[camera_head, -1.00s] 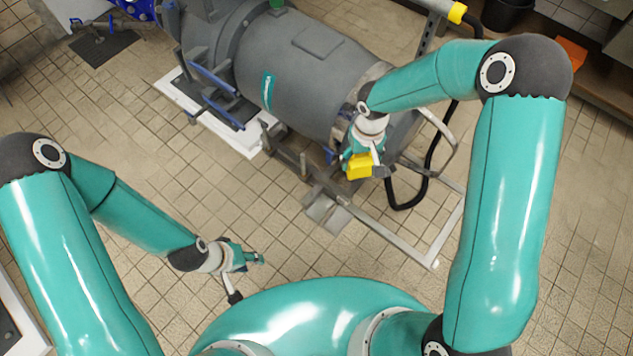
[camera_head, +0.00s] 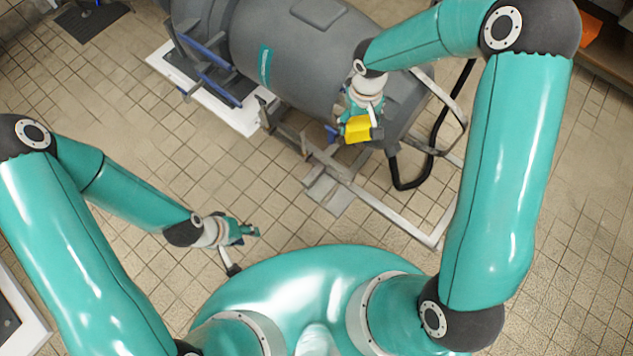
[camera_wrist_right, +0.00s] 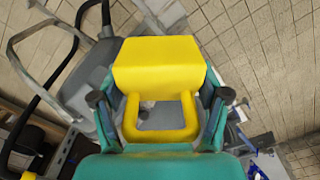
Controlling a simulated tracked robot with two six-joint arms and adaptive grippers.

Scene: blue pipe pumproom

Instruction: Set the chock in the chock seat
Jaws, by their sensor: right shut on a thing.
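The yellow chock (camera_head: 358,129) is a block with a loop handle. My right gripper (camera_head: 362,112) is shut on it and holds it in front of the grey machine's lower end. In the right wrist view the chock (camera_wrist_right: 160,66) fills the middle, its handle between the fingers of my right gripper (camera_wrist_right: 165,110). A grey metal plate (camera_head: 328,192) lies low on the frame below the chock; I cannot tell whether it is the chock seat. My left gripper (camera_head: 252,232) is empty at the lower left, over the floor; its finger gap is too small to tell.
The large grey cylindrical machine (camera_head: 290,50) stands at the top centre. A grey tube frame (camera_head: 395,212) and a black hose (camera_head: 397,172) lie right of the chock. A white-edged base (camera_head: 215,105) is at left. Tiled floor is clear between the left arm and machine.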

